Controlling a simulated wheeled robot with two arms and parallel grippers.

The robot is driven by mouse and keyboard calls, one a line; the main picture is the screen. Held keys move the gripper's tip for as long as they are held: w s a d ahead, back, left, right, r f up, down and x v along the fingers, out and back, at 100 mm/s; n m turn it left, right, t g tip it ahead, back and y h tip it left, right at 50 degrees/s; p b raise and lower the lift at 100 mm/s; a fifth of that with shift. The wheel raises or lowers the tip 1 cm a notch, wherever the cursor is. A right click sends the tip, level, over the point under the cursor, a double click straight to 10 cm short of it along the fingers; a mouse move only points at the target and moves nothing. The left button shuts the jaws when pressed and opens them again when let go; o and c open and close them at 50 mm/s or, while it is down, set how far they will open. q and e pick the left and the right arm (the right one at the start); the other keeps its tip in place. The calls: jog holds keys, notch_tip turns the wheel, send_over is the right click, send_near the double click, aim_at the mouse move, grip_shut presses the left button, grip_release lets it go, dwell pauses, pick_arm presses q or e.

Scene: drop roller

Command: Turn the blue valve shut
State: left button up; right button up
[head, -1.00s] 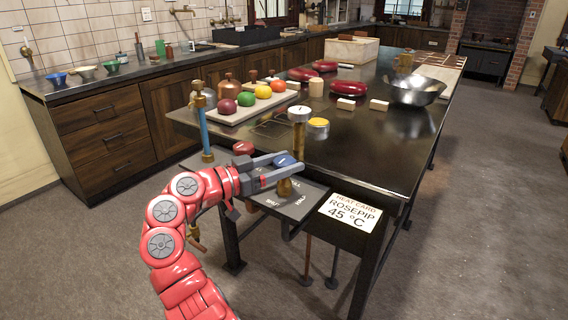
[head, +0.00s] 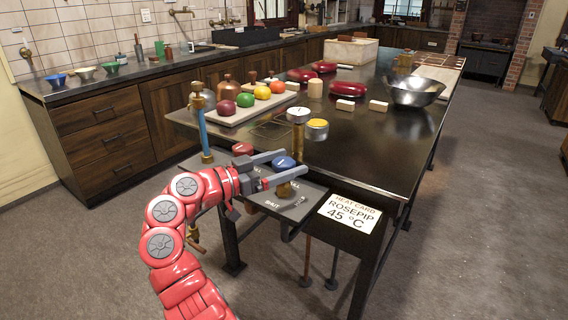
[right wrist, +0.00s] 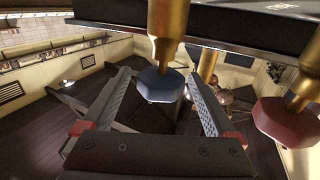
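The blue valve (head: 284,163) is a faceted blue knob on a brass stem, standing on a dark plate (head: 262,197) at the table's near corner. Labels on the plate include SHUT, which lies at the front. My right gripper (head: 295,162) is open, with one finger on each side of the knob. In the right wrist view the blue valve (right wrist: 160,85) hangs between the spread fingers (right wrist: 165,95), with gaps on both sides. I cannot read where the knob's pointer is. My left gripper is out of view.
A red valve knob (head: 242,149) stands just behind and left of my gripper; it shows at right in the wrist view (right wrist: 290,122). A white-topped brass post (head: 298,116), a yellow-topped can (head: 317,128) and a heat card (head: 348,211) are near. A fruit tray (head: 236,117) lies farther back.

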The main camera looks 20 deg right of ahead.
jog(key=shift+a, duration=0.15)
jog(key=v, duration=1.7)
jog(key=shift+p, duration=0.35)
jog(key=shift+a+f, duration=0.1)
jog(key=shift+a, duration=0.05)
